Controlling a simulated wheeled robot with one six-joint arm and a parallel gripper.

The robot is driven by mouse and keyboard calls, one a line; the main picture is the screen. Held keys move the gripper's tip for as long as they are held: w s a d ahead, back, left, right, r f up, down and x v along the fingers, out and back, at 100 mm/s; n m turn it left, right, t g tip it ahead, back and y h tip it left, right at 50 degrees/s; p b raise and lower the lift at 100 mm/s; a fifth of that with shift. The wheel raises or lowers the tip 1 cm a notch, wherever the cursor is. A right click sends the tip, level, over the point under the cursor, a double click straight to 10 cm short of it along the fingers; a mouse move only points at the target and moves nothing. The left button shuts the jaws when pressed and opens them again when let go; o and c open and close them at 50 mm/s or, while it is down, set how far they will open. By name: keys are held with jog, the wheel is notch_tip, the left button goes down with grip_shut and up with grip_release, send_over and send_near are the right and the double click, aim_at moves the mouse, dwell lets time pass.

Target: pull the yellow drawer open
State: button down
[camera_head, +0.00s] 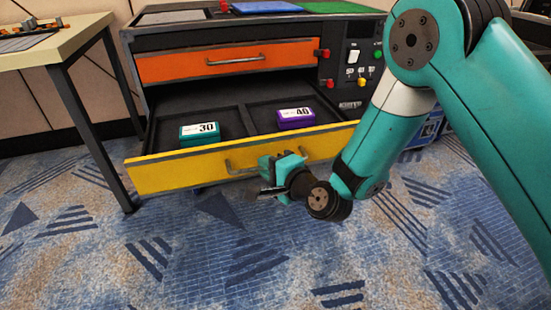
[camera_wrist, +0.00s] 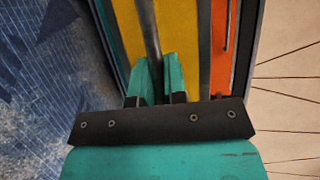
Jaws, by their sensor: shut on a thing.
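The yellow drawer (camera_head: 165,173) stands well out of the dark cabinet in the head view, with its tray showing from above. Its grey bar handle (camera_head: 232,168) runs along the front; the right part is hidden by my gripper. My gripper (camera_head: 268,172) is at that handle, in front of the drawer face. In the wrist view, my gripper (camera_wrist: 157,68) has its two teal fingers on either side of the handle bar (camera_wrist: 149,28), with the yellow face (camera_wrist: 184,40) behind. The gripper is shut on the handle.
A teal box marked 30 (camera_head: 199,133) and a purple box marked 40 (camera_head: 296,118) sit in separate drawer compartments. The orange drawer (camera_head: 180,66) above is shut. A table (camera_head: 60,45) stands at left. Patterned carpet (camera_head: 190,265) in front is clear.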

jog(key=shift+d, duration=0.1)
jog(key=c, duration=1.2)
grip_release()
jog(key=shift+s, duration=0.1)
